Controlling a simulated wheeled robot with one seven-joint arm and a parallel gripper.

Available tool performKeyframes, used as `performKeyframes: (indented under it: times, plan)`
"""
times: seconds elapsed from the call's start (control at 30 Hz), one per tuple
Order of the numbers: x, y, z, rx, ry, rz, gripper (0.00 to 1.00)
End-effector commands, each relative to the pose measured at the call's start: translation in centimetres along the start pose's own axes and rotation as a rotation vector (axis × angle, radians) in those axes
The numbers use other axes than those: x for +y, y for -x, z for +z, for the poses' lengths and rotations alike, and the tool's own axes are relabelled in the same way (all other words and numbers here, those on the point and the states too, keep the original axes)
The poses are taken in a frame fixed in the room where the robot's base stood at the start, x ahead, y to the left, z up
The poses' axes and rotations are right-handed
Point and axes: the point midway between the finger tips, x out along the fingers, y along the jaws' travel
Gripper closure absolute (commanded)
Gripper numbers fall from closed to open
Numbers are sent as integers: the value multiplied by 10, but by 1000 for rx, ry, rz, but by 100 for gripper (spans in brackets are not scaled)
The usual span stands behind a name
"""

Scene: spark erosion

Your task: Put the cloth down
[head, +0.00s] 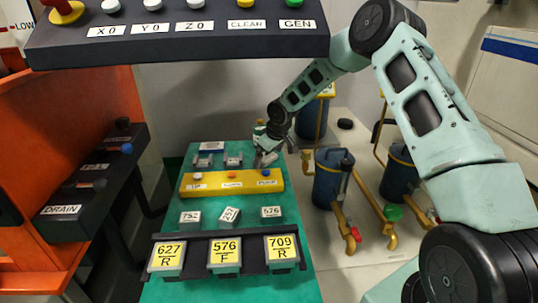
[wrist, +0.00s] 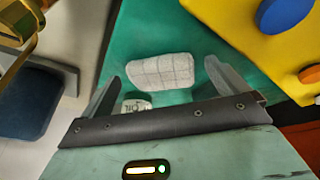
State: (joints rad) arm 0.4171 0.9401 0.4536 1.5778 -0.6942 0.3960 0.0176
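A pale grey-white cloth (wrist: 158,74) with a grid of seams shows in the wrist view, over the green table top (wrist: 140,30). My gripper (wrist: 163,68) is open; its two fingers stand wide apart, one to each side of the cloth, and neither clearly touches it. In the head view my gripper (head: 267,150) is low over the back right of the green table (head: 300,205), behind the yellow bar. The cloth cannot be made out clearly there. I cannot tell the exact height of the fingers above the table.
A yellow bar (head: 232,185) with buttons crosses the table. Small numbered blocks (head: 229,215) and a dark rack (head: 200,265) of yellow-labelled pieces lie nearer. Blue canisters (head: 328,180) with brass pipes stand right. A small lettered white piece (wrist: 137,105) sits near my left finger.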

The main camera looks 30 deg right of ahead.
Motion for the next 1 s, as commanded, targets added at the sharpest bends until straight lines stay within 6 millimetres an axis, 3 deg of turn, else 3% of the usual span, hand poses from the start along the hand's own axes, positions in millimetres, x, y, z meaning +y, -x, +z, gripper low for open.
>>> performKeyframes:
  times: [0.27,0.7,1.0]
  plan:
    - [0,10,-1,3,-1,1,1]
    - [1,95,0,3,-2,2,1]
    - [0,120,0,1,0,0,1]
